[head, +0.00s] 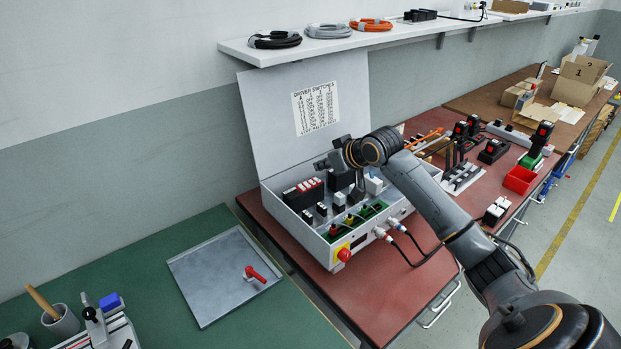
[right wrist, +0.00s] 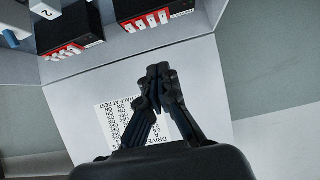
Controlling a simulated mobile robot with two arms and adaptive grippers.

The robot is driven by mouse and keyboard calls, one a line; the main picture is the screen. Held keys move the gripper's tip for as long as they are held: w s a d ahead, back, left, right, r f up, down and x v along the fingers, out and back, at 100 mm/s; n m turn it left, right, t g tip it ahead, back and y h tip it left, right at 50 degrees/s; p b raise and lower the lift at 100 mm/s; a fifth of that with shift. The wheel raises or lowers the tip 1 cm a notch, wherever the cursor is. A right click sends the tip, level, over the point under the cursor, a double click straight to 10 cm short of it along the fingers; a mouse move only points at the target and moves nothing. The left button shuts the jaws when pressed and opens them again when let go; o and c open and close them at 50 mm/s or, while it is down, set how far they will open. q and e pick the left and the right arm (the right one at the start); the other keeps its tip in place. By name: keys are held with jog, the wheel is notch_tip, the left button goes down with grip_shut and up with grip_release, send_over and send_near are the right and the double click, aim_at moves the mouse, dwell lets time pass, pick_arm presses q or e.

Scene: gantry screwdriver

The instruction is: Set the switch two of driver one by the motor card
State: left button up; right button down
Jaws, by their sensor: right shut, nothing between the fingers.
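An open control box (head: 308,236) stands on the red bench top with its grey lid raised. A printed card (head: 315,108) headed "DRIVER SWITCHES" is on the lid; it also shows upside down in the right wrist view (right wrist: 122,118). A black driver with a red switch strip (head: 303,190) sits inside at the back left. The right wrist view shows two such drivers (right wrist: 70,48) and (right wrist: 155,16); I cannot read their switch positions. My right gripper (head: 322,165) is shut and empty above the box, before the lid; its closed fingertips show in the wrist view (right wrist: 160,72). My left gripper is not visible.
A grey metal tray (head: 215,285) with a red-handled item (head: 255,273) lies on the green bench at left. Cables leave the box's front right. A wall shelf (head: 320,46) with coiled cables runs above the lid. Tools and a red bin (head: 520,180) occupy the bench further right.

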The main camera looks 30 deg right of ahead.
send_over(310, 190)
notch_tip(310, 190, down, 3)
notch_tip(310, 190, down, 4)
jog(key=shift+d+r+p, duration=0.1)
jog(key=shift+r+p, duration=0.1)
jog(key=shift+p, duration=0.1)
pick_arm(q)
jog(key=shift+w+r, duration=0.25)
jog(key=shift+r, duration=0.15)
pick_arm(e)
jog(key=shift+w+f, duration=0.1)
jog(key=shift+f, duration=0.35)
